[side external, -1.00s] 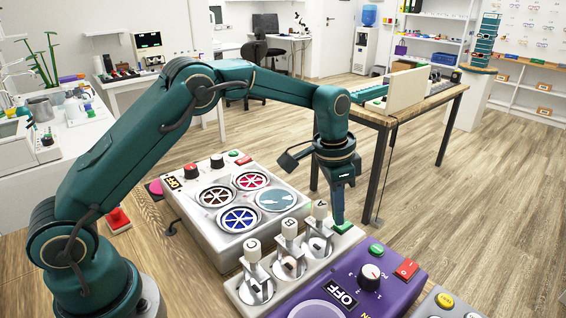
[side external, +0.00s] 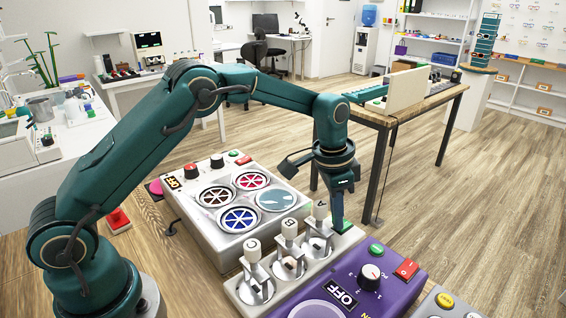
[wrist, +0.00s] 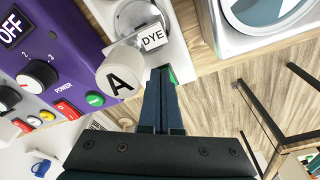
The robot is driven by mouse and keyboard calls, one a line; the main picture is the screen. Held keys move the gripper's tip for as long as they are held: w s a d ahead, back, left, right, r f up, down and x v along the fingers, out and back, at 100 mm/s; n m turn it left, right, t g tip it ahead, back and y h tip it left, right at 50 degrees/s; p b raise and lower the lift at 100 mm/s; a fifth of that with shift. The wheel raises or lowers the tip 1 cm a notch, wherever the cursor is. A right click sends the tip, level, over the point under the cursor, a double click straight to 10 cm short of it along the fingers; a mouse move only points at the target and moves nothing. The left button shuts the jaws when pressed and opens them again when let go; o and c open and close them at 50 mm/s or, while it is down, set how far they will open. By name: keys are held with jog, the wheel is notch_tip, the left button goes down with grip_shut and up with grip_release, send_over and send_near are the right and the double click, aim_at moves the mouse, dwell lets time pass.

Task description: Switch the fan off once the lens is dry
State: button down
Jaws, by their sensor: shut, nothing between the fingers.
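A white unit (side external: 205,245) carries four round ports. Three hold spoked discs, brown (side external: 216,196), red (side external: 252,180) and blue (side external: 238,219). The fourth holds a pale bluish, glassy disc (side external: 277,199), perhaps the lens; its wetness cannot be told. I cannot tell which part is the fan. The unit's small orange display (side external: 174,182) seems to read OFF. My gripper (side external: 338,230) is shut and empty, pointing down beside a green patch (wrist: 173,74) near the white lever knob A (wrist: 120,76); contact cannot be told.
A panel with several levers (side external: 289,262) stands in front of the white unit. A purple unit (side external: 395,290) with an OFF display (side external: 342,294), a dial and a red power switch (side external: 406,269) is at its right. A wooden table (side external: 445,100) stands behind. Open floor lies right.

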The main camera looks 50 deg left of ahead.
jog(key=shift+f, duration=0.3)
jog(key=shift+r, duration=0.1)
notch_tip(320, 180, up, 7)
dwell(0.9)
